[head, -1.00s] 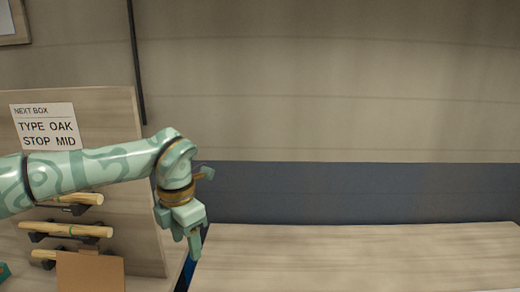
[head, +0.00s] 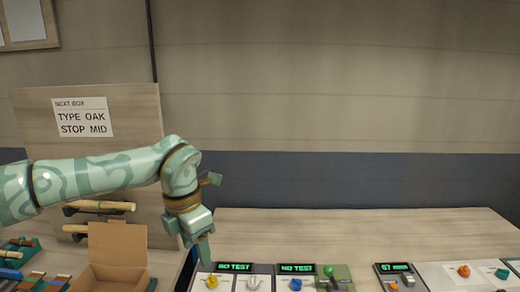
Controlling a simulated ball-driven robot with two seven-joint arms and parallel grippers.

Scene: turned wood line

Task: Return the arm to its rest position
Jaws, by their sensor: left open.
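My left arm comes in from the left, patterned in pale green. Its gripper (head: 195,243) hangs down, open and with nothing seen between its fingers, just left of the bench's near-left corner and above the first "NO TEST" panel's left side. My right gripper does not show.
An open cardboard box (head: 118,252) stands below the arm at the left. Wooden spindles (head: 100,205) rest on a board behind it, under a sign (head: 83,117) reading "TYPE OAK, STOP MID". Display panels (head: 297,268) and small coloured parts line the bench's near edge. The bench (head: 370,225) behind them is clear.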

